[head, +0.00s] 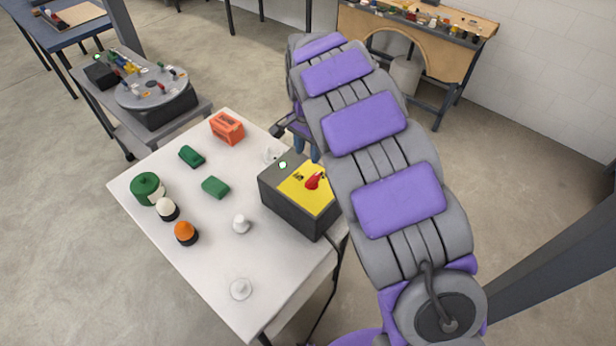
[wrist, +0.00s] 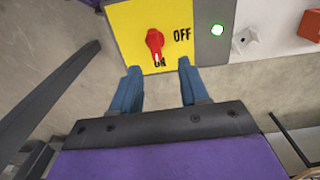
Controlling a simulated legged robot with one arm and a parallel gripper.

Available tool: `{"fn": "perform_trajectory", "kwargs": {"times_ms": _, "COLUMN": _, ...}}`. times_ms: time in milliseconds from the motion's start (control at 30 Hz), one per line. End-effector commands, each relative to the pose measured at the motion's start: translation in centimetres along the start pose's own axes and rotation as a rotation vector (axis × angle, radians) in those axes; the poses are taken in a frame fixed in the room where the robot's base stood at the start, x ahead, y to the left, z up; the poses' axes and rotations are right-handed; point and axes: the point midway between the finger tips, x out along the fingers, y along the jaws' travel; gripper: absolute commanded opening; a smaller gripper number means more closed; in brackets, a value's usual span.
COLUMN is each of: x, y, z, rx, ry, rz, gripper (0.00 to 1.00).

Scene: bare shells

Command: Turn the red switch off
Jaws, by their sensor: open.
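The red switch (head: 315,181) sits on the yellow face of a dark grey box (head: 291,209) at the right edge of the white table. In the wrist view the red switch (wrist: 155,43) has its narrow end by the partly covered "ON" label; "OFF" is printed to its right on the yellow plate (wrist: 135,22). A lit round lamp (wrist: 217,30) is on the box's grey strip. My gripper (wrist: 160,82) is open, its two blue fingers apart and empty, just short of the switch. In the head view my arm partly hides the gripper (head: 308,150).
The white table (head: 205,290) also holds an orange block (head: 227,127), green pieces (head: 216,187), a green round piece (head: 147,187) and several knobs. A bench with a grey turntable (head: 150,88) stands at the left. A cable hangs below the box.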

Motion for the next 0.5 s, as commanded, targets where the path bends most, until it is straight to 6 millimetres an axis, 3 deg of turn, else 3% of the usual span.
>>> {"fn": "perform_trajectory", "kwargs": {"times_ms": 200, "x": 4.6, "y": 0.5, "z": -0.2, "rx": 0.003, "ry": -0.006, "rz": -0.001, "gripper": 0.45}}
{"fn": "perform_trajectory", "kwargs": {"times_ms": 500, "x": 9.6, "y": -0.2, "z": 0.2, "rx": 0.002, "ry": 0.001, "rz": 0.003, "gripper": 0.45}}
